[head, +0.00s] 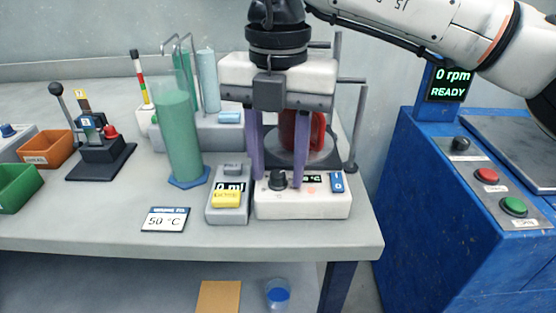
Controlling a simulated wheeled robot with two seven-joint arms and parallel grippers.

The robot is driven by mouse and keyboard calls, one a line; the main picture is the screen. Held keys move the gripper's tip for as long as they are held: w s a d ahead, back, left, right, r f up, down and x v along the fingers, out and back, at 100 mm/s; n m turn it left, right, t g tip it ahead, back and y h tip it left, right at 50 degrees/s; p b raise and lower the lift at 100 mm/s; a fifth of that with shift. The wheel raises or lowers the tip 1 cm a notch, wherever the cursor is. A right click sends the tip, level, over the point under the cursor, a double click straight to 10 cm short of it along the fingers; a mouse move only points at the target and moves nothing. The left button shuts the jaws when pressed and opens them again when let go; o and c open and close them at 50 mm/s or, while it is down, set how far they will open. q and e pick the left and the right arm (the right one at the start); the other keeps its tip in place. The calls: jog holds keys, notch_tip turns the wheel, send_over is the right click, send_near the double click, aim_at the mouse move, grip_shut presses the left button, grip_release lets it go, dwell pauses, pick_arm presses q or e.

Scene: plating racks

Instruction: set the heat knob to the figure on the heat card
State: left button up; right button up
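The heat card (166,219) lies near the table's front edge and reads 50 °C. The heater (303,207) is a white box to its right, with a dark round knob (278,181) on its front panel. A small display (313,178) beside the knob shows green characters ending in °C; its figure is partly covered by a finger. My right gripper (279,183) points down over the heater, open. Its two purple fingers stand on either side of the knob in this view; I cannot tell if they touch it. My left gripper is not in view.
A grey dosing box (228,210) with a yellow button stands left of the heater. A tall green cylinder (180,140) stands behind it. A red vessel (317,130) is partly hidden behind my gripper. A blue console (440,190) stands right. Open table lies left of the card.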

aim_at(278, 173)
notch_tip(278, 173, up, 10)
jog(key=p, duration=0.1)
jog(key=shift+r+p, duration=0.15)
jog(key=shift+p, duration=0.25)
